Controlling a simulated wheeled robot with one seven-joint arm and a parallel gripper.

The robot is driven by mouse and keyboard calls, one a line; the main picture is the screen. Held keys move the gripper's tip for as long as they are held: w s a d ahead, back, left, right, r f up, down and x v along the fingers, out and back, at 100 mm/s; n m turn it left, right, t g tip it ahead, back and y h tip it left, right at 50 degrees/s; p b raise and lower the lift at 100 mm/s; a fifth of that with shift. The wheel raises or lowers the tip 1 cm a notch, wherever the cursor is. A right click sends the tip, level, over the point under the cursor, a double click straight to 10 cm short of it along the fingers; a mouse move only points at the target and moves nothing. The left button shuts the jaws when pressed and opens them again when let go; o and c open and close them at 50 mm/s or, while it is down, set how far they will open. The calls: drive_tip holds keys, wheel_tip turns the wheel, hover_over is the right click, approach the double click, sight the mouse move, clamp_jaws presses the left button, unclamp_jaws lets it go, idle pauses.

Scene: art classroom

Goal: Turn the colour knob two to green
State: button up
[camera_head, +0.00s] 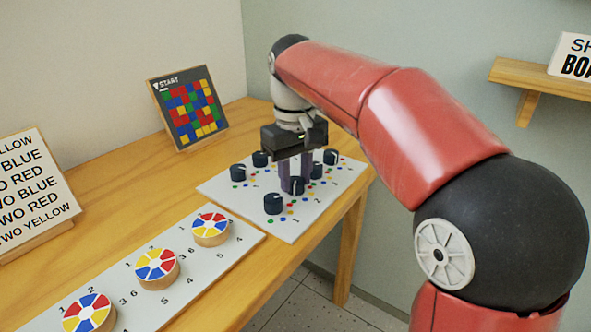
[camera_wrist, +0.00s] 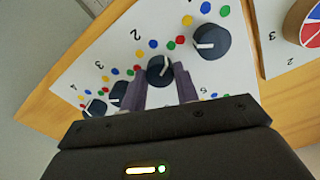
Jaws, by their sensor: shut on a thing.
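My gripper (camera_head: 295,180) points down over a white panel (camera_head: 234,196) of black knobs. Its two purple-grey fingers (camera_wrist: 163,85) close on the sides of a dark knob (camera_wrist: 160,70), which shows between them in the head view (camera_head: 297,187). A printed 2 (camera_wrist: 137,33) stands beside this knob in the wrist view. The knob's white pointer line aims up and right there, roughly toward a green dot (camera_wrist: 171,45). A blue dot (camera_wrist: 153,44) lies left of that green dot. The fingers hide part of the knob's edge.
A neighbouring knob (camera_head: 273,204) stands close to the fingers, nearer the camera. Several other knobs stand behind. A second panel (camera_head: 235,250) carries coloured wheels (camera_head: 155,265). A START colour-grid board (camera_head: 187,106) and a word-list card (camera_head: 30,195) stand along the wall.

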sight(295, 181)
idle(0.4)
drive_tip(key=o, duration=1)
drive_tip(key=shift+c, duration=0.2)
drive_tip(key=shift+r, duration=3.9)
drive_tip(key=s+d+f+m+t, duration=0.2)
drive_tip(key=s+d+f+m, duration=0.1)
drive_tip(key=s+d+f, duration=0.4)
drive_tip(key=s+d+f+m+t, duration=0.3)
drive_tip(key=s+d+f, duration=0.3)
drive_tip(key=s+f, duration=0.4)
drive_tip(key=s, duration=0.3)
drive_tip(key=shift+d+f+t, duration=0.3)
drive_tip(key=shift+d+f, duration=0.05)
